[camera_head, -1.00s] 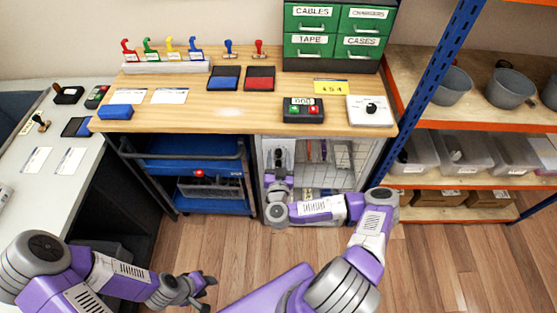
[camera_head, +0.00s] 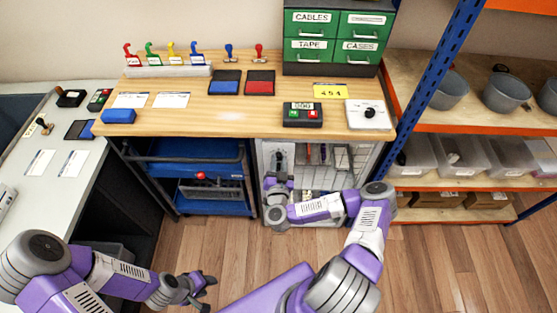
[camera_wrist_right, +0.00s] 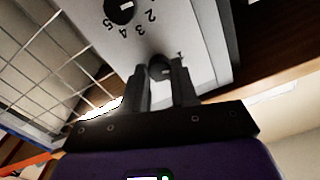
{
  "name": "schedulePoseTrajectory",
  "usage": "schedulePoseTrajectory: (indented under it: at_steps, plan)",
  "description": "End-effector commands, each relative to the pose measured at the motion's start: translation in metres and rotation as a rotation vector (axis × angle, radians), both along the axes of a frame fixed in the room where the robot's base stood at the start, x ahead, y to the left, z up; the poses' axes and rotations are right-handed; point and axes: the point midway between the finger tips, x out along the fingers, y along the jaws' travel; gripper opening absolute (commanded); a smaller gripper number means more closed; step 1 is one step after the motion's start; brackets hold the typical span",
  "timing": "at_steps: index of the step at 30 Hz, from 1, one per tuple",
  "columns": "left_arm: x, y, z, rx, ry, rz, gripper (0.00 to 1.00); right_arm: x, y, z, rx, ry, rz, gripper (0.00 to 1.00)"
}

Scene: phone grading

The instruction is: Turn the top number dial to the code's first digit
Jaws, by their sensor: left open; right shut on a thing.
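A pale lock panel (camera_wrist_right: 202,32) fills the top of the right wrist view. It carries a black number dial (camera_wrist_right: 121,8) ringed by printed digits, which appear upside down. A second dark dial (camera_wrist_right: 161,68) is between the fingers of my right gripper (camera_wrist_right: 161,80), which is shut on it. With the digits inverted, this looks like the upper dial; its setting is hidden. In the head view my right gripper (camera_head: 278,168) is at the cabinet under the bench. The yellow code card (camera_head: 331,90) seems to start with 4. My left gripper (camera_head: 207,287) is open and empty over the floor.
The wooden bench (camera_head: 200,118) overhangs my right gripper. A wire-fronted cabinet interior (camera_head: 335,165) lies beside it, and a blue cart (camera_head: 200,155) stands to its left. A blue-posted shelf (camera_head: 440,75) is on the right. The floor in front is clear.

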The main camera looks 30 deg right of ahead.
Motion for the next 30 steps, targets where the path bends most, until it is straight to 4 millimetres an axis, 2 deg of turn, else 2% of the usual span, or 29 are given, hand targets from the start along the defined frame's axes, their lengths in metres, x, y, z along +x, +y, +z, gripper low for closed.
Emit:
schedulePoseTrajectory:
  at_steps: [1, 7, 30]
  plan:
    - [0.000, 0.000, 0.009, 0.000, 0.000, 0.000, 0.43, 0.000, 0.000, 0.004, 0.025, -0.016, 0.001, 0.00]
    - [0.000, 0.000, 0.020, 0.000, 0.000, 0.000, 0.43, 0.000, 0.000, 0.002, 0.182, -0.110, 0.000, 0.00]
    - [0.000, 0.000, 0.020, 0.000, 0.000, 0.000, 0.43, 0.000, 0.000, -0.002, 0.811, -0.496, 0.000, 0.00]
